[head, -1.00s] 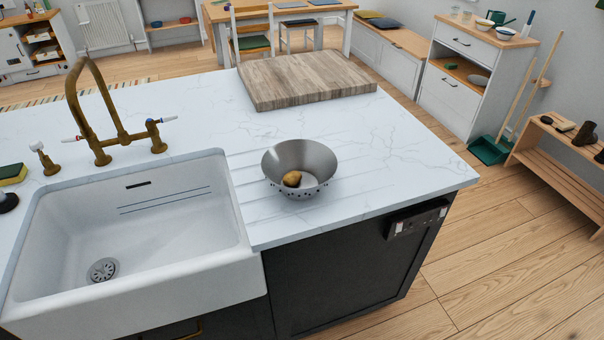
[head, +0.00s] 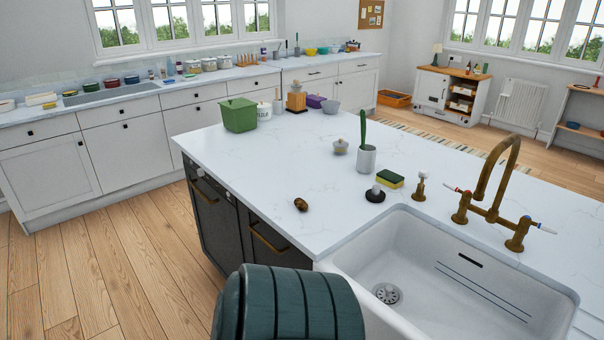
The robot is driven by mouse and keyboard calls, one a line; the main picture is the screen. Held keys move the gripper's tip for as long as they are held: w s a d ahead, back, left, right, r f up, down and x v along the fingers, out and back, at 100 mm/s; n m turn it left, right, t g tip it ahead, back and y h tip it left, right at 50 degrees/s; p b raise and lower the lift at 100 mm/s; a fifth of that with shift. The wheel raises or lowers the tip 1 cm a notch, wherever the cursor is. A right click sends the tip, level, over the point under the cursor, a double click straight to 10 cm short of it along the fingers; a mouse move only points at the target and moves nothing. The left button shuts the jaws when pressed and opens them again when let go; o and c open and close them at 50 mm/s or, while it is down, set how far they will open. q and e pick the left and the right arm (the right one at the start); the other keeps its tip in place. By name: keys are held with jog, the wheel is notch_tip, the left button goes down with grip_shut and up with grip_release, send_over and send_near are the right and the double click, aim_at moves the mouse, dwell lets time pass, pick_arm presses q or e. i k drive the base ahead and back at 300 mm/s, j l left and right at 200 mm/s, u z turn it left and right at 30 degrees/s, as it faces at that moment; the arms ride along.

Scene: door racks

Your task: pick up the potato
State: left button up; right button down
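A small brown potato-like lump (head: 301,204) lies on the white marble worktop (head: 262,170), near its front edge and left of the sink. It is small and dark in the head view, so I cannot be sure it is a potato. The metal colander with a yellowish-brown lump in it is outside the present view. Neither of my grippers is in view.
The white sink (head: 345,268) with a brass tap (head: 492,190) is at the right. A black-based stopper (head: 375,195), a sponge (head: 390,179), a white cup (head: 366,158) and a green box (head: 239,114) stand on the worktop. The worktop around the lump is clear.

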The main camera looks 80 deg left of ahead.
aim_at(299, 203)
jog(key=k+l+u, duration=0.1)
jog(key=u, duration=2.5)
jog(key=k, duration=0.05)
